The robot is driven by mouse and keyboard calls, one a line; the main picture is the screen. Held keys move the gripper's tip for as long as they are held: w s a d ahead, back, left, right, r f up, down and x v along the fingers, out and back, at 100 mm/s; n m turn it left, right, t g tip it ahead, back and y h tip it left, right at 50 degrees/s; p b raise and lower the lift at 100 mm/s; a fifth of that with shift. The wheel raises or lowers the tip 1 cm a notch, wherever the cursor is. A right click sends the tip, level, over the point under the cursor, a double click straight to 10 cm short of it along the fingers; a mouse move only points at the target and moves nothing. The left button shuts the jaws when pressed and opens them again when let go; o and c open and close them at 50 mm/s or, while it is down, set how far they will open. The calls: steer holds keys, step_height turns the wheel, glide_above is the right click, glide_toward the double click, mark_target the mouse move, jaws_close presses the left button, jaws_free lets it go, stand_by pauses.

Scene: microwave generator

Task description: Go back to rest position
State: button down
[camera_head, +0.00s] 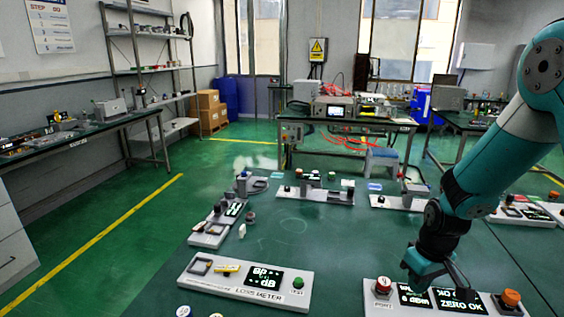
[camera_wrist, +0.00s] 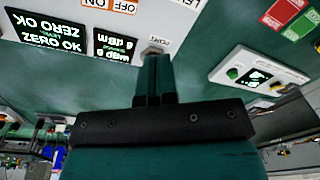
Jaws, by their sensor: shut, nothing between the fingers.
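My gripper (camera_head: 440,278) is at the lower right in the head view, at the end of my teal arm. It is low over the power panel (camera_head: 375,298), which has lit displays reading "0 dBm" and "ZERO OK". In the wrist view my gripper (camera_wrist: 156,62) is shut and empty, with its tip near the panel's "PORT" label. The displays (camera_wrist: 45,35) show upside down there. I cannot tell whether the fingertips touch the panel.
A loss meter panel (camera_head: 215,287) lies left of my gripper on the green table (camera_head: 330,260). More panels (camera_head: 315,194) stand along the table's far side. An orange knob (camera_head: 511,298) is close on the right. The middle of the table is clear.

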steer(key=s+a+r+n+y, duration=0.1)
steer(key=s+a+r, duration=0.3)
steer(key=a+r, duration=0.5)
steer(key=s+a+r+n+y, duration=0.1)
steer(key=s+a+r, duration=0.3)
steer(key=s, duration=0.5)
steer(key=s+a+r+n+y, duration=0.1)
steer(key=s+a+r, duration=0.3)
steer(key=s+r, duration=0.4)
steer(key=shift+s+a+n, duration=0.4)
steer(key=shift+s, duration=0.1)
steer(key=shift+s+r, duration=0.1)
